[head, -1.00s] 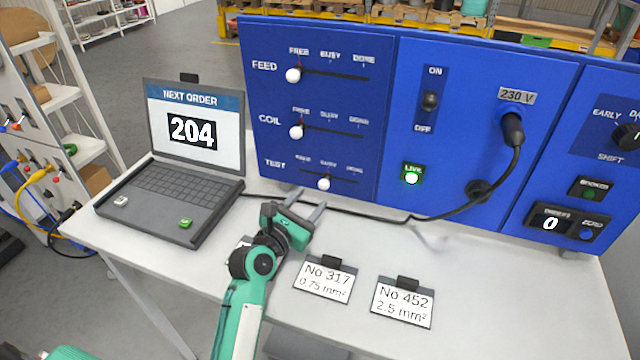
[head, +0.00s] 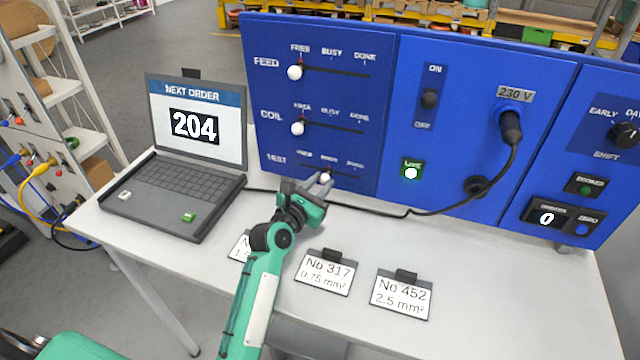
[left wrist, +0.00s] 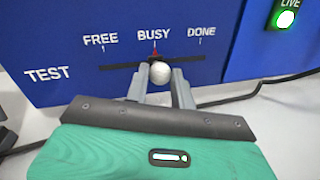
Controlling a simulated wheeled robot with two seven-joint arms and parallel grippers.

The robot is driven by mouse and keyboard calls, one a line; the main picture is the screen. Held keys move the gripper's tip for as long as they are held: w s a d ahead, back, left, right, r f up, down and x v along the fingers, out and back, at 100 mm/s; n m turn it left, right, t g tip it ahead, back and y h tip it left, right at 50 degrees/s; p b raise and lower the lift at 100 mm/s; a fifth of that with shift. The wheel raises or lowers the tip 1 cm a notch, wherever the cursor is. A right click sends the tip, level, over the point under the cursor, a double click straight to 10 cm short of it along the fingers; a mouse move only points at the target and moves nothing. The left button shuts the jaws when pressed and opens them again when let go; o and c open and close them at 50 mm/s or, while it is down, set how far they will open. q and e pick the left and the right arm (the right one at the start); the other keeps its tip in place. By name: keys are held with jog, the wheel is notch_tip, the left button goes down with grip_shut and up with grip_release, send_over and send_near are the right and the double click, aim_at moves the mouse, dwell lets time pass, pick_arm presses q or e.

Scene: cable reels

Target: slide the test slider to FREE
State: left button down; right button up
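The test slider's white knob (left wrist: 160,72) stands under BUSY on its dark track in the left wrist view, with FREE to its left and DONE to its right. It also shows low on the blue panel in the head view (head: 325,177). My left gripper (left wrist: 159,82) has its two grey fingers apart, one on each side of the knob. Whether either finger touches the knob I cannot tell. In the head view my left gripper (head: 322,183) is at the panel's lower edge. My right gripper is not in view.
The FEED knob (head: 295,72) and COIL knob (head: 298,128) sit above, both at FREE. A laptop (head: 175,185) showing 204 stands left. A black cable (head: 390,212) runs along the table behind the cards (head: 325,272). The front right of the table is clear.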

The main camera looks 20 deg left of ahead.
pick_arm(q)
jog(key=a, duration=0.6)
jog(key=shift+w+a+p, duration=0.15)
jog(key=shift+a+p, duration=0.25)
jog(key=shift+a, duration=0.1)
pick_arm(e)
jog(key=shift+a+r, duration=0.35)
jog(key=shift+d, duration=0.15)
pick_arm(q)
jog(key=c, duration=1.3)
grip_release()
jog(key=shift+o, duration=0.6)
jog(key=shift+a, duration=0.1)
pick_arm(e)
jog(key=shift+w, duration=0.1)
